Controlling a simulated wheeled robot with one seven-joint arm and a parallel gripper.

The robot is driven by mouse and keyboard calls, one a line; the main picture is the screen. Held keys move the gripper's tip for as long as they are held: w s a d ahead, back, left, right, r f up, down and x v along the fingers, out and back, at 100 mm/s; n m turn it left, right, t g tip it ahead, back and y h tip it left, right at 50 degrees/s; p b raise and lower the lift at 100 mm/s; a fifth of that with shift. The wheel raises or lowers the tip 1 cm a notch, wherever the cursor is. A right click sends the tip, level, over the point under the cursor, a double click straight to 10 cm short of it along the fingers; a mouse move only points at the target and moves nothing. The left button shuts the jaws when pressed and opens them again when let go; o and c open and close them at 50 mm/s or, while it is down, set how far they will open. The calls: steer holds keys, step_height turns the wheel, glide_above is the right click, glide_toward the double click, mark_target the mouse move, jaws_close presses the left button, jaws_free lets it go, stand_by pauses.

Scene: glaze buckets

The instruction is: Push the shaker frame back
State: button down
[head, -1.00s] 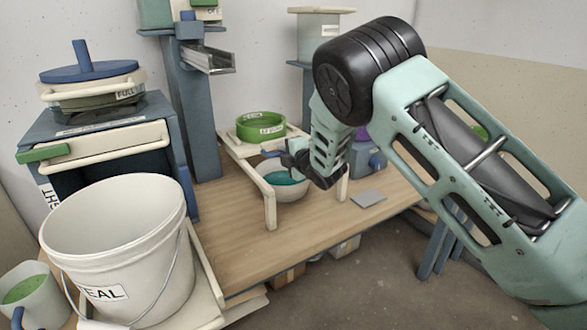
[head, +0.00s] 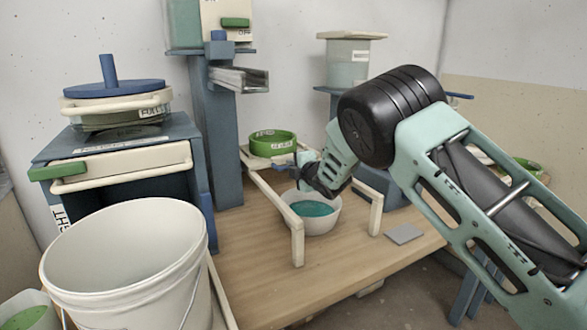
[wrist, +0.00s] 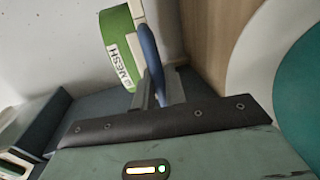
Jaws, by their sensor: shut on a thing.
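The shaker frame is a cream rail frame (head: 297,243) on legs on the wooden bench. A green sieve ring (head: 272,144) sits at its back end; in the wrist view the ring (wrist: 121,52) carries a MESH label. A blue handle (wrist: 150,62) stands beside the ring. My gripper (wrist: 160,95) is shut on this handle; the fingertips partly hide the grip. In the head view my gripper (head: 300,176) is just right of and in front of the ring, above a white bowl (head: 318,221) with teal glaze.
A white bucket (head: 125,255) stands at the front left, beside a blue cabinet (head: 125,190) with a lidded pot on top. A blue post (head: 218,140) rises behind. A grey plate (head: 404,234) lies flat on the bench (head: 245,265), whose front is clear.

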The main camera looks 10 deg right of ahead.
steer(key=c, duration=1.5)
jaws_free()
steer(key=shift+s, duration=0.1)
steer(key=b+v, duration=0.1)
steer(key=v, duration=1.6)
steer(key=shift+s+d, duration=0.1)
